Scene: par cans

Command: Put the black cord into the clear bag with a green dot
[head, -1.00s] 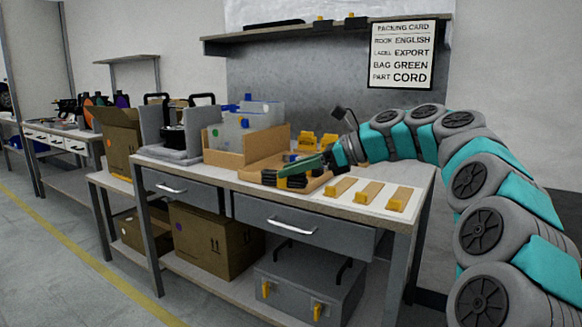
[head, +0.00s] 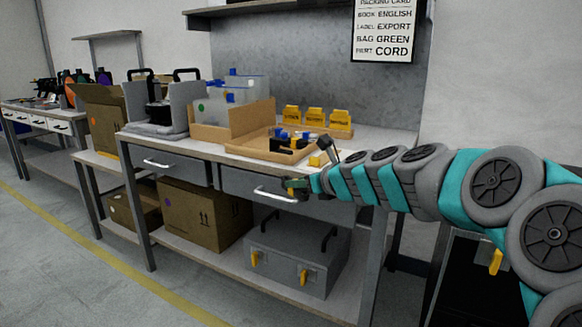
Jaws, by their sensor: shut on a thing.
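My gripper (head: 293,186) is at the end of the outstretched arm. It shows in front of the right drawer, below the bench top's front edge. Its jaws are shut on a small dark thing, too small and too covered to identify as the cord. Clear bags (head: 245,84) with blue clips stand upright in a cardboard holder at the back of the bench. A green dot (head: 200,107) shows low on the left one. Black pieces with blue parts (head: 289,143) lie in a shallow tray; I cannot tell whether one is the black cord.
The cardboard tray (head: 250,150) lies in front of the bag holder (head: 207,132). Yellow blocks (head: 315,118) stand behind it. A grey stand (head: 150,115) is at the left. A grey case (head: 297,255) and brown boxes (head: 200,213) are on the lower shelf. A packing card (head: 384,30) hangs above.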

